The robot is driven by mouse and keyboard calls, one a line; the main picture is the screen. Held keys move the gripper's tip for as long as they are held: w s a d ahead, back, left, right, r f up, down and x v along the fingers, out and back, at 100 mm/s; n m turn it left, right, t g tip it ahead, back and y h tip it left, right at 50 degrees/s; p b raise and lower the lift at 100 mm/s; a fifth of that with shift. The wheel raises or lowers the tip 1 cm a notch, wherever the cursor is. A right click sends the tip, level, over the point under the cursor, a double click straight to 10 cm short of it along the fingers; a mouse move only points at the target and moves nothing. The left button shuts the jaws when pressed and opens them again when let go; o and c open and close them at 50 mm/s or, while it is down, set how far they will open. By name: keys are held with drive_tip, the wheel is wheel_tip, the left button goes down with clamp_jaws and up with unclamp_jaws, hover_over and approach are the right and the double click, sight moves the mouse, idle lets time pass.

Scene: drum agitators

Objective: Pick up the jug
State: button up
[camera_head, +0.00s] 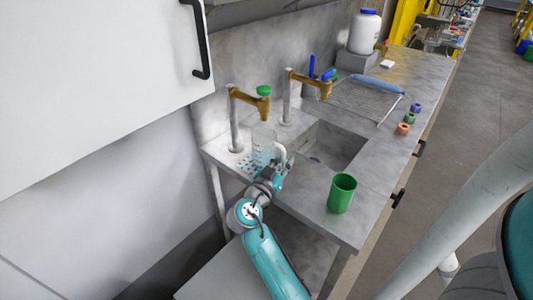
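A clear see-through jug (263,140) stands upright at the left end of the grey counter, by the perforated drain area near the left tap. My gripper (276,157) is at the jug's near right side, at the height of its lower half. It partly covers the jug's lower right side. The fingers are small and overlap the jug in this view. I cannot tell whether they touch it or are closed on it.
A green cup (342,194) stands on the counter's near edge, right of my arm. Two brass taps, the left one (250,101) close behind the jug, rise there. A white blue-lidded container (364,32) stands farther back.

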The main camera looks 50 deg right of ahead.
drive_tip(key=shift+d, duration=0.1)
clamp_jaws()
drive_tip(key=shift+r, duration=0.1)
idle(0.3)
